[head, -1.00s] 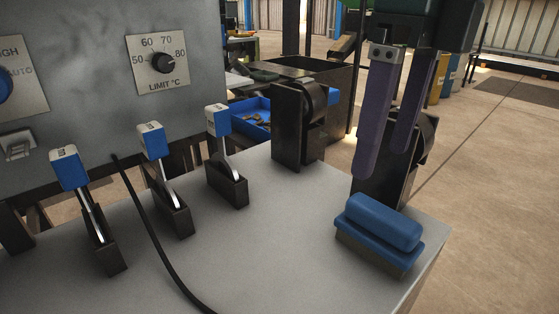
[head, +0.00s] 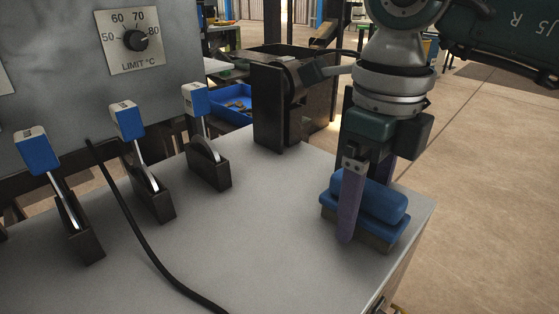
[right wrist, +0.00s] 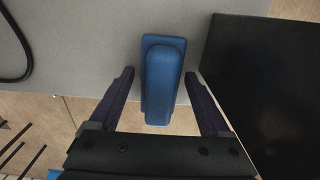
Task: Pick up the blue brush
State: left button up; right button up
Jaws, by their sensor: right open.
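The blue brush (head: 378,201) lies on the grey table top (head: 270,235) near its right edge, blue back up, with its bristle side down. It also shows in the right wrist view (right wrist: 161,80). My right gripper (head: 365,210) is lowered over the brush with its purple fingers apart. One finger stands in front of the brush in the head view; the other is mostly hidden behind it. In the right wrist view the fingers (right wrist: 161,80) are on either side of the brush, with gaps on both sides. My left gripper is not in view.
Several blue-handled levers (head: 126,120) stand at the left, below a panel with a dial (head: 136,40). A black cable (head: 140,225) crosses the table top. A dark upright bracket (head: 272,110) stands behind the brush, to its left. The middle of the table is clear.

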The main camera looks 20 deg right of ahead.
grip_shut()
dwell(0.7)
